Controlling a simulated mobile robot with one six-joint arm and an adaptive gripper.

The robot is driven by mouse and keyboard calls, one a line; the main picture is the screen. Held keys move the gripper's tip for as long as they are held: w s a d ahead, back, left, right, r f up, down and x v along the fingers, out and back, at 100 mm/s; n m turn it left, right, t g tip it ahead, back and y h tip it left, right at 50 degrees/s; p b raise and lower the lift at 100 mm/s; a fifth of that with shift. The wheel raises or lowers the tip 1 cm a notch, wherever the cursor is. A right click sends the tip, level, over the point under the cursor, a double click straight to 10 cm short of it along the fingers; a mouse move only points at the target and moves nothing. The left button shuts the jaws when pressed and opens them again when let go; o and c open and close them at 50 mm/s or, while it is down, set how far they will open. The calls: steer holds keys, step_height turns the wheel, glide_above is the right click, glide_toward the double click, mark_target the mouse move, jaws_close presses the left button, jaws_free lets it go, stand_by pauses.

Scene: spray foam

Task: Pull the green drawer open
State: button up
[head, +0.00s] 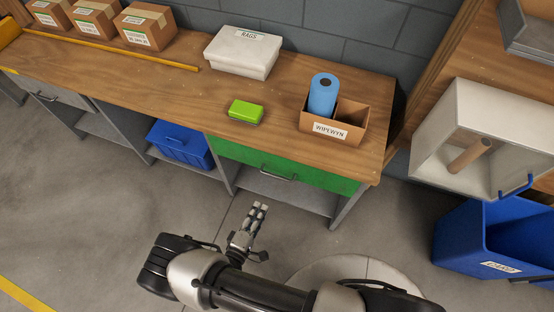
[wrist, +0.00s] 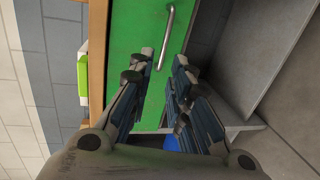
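The green drawer (head: 310,175) is set under the right part of the wooden bench. Its front looks flush with the bench, so it appears closed. A metal bar handle (head: 278,175) is on its front. In the wrist view, turned sideways, the green drawer front (wrist: 125,35) fills the middle, with the handle (wrist: 166,38) just beyond the fingertips. My gripper (head: 260,207) is in front of and below the handle, apart from it. In the wrist view my gripper (wrist: 165,57) has its fingers apart, with nothing between them.
On the wooden bench (head: 170,85) are a green sponge-like block (head: 245,111), a white rags box (head: 243,52) and a cardboard box (head: 359,124) with a blue roll (head: 322,95). A blue bin (head: 180,143) sits below. Another blue bin (head: 465,240) stands right. Floor before the drawer is clear.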

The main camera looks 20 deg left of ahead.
steer(key=f, duration=0.1)
steer(key=y+b, duration=0.1)
steer(key=b, duration=0.3)
glide_toward(276, 176)
steer(key=x, duration=1)
steer(key=shift+w+f, duration=0.1)
steer(key=shift+f, duration=0.2)
jaws_close()
